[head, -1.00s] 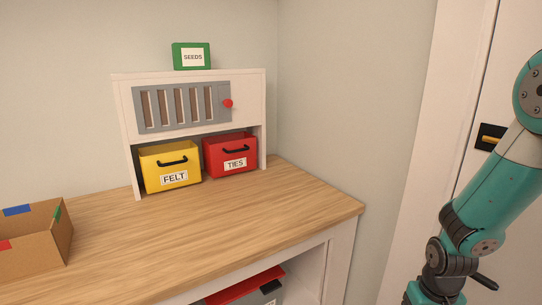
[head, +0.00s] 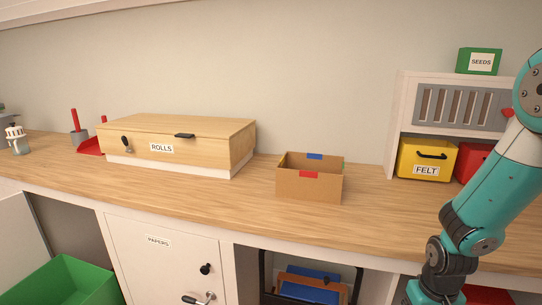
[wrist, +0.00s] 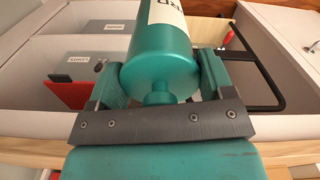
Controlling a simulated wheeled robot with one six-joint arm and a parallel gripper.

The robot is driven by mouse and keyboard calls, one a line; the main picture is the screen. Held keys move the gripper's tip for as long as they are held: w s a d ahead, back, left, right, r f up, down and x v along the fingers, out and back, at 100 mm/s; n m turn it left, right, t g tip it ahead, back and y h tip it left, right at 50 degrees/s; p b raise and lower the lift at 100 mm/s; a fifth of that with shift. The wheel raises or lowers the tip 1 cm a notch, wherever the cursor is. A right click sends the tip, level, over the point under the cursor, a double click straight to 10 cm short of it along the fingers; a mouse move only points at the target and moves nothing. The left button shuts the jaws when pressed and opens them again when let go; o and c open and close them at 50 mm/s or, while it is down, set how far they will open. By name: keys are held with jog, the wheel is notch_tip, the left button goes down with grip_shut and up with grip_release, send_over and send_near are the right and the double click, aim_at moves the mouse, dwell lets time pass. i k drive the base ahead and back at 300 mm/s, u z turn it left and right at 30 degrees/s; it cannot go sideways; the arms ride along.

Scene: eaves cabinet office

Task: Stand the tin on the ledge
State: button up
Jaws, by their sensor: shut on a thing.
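My gripper (wrist: 156,90) is shut on a green cylinder (wrist: 160,62) with a white, partly cut-off label, which looks like the tin. In the wrist view the tin lies between the two finger pads, its narrow knobbed end towards the gripper's palm. The gripper and the tin are outside the head view, which shows only part of my arm at right. No ledge is clearly identifiable. A white cabinet (head: 396,125) on the counter has a flat top bearing a green SEEDS box (head: 479,61).
On the wooden counter (head: 215,195) stand a ROLLS box (head: 190,140) and an open cardboard box (head: 309,186). FELT (head: 426,160) and TIES bins sit in the white cabinet. Below are a green bin (head: 65,282) and a PAPERS door (head: 160,260). A grey box (wrist: 75,70) and black frame (wrist: 270,75) lie below the gripper.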

aim_at(151, 185)
jog(key=u, duration=1.55)
jog(key=i, duration=1.65)
